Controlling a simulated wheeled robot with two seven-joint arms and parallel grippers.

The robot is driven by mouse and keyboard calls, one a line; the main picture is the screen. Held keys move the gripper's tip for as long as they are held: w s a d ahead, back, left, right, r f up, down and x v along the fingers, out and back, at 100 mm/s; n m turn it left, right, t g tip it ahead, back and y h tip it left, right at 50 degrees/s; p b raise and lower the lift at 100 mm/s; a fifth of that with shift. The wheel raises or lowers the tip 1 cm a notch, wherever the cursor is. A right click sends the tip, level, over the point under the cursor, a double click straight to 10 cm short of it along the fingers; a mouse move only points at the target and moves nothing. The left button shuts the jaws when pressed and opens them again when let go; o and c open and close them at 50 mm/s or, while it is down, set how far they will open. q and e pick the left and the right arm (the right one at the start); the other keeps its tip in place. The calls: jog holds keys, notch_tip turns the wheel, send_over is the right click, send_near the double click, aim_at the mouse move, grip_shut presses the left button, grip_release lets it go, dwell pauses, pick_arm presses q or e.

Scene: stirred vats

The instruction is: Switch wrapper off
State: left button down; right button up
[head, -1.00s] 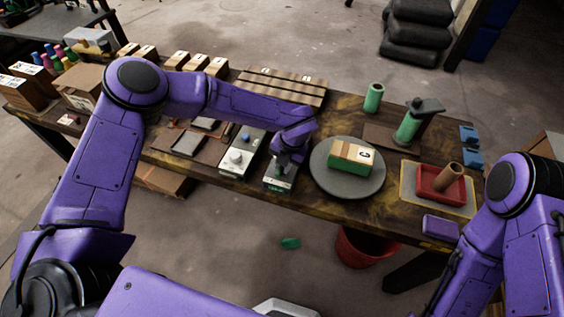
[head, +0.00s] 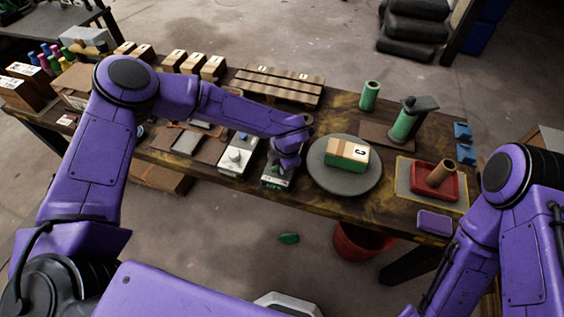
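The wrapper has a round grey turntable (head: 335,187) with a cardboard-and-green box (head: 346,153) on it. To its right stands a dark mast with a green roll (head: 404,124). Left of the turntable, a small grey box with a green label (head: 276,182) sits at the table's front edge. My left gripper (head: 286,168) points down over this box, at or very near its top. The gripper hides most of that top, and I cannot see its fingers' opening or any switch. My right arm is at the right; its gripper is out of view.
A white control box with a knob (head: 236,157) stands just left of my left gripper. A red tray with a brown tube (head: 435,180) and a purple block (head: 435,223) are at the right. A slatted wooden pallet (head: 275,86) lies behind. A red bin (head: 360,243) stands on the floor.

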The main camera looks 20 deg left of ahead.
dwell(0.5)
pick_arm(q)
jog(key=c, duration=1)
grip_release()
jog(key=shift+c, duration=0.2)
notch_tip(320, 180, up, 10)
jog(key=s+d+b, duration=0.1)
jog(key=b, duration=0.1)
jog(key=shift+s+d+r, duration=0.15)
jog(key=shift+s+d, duration=0.1)
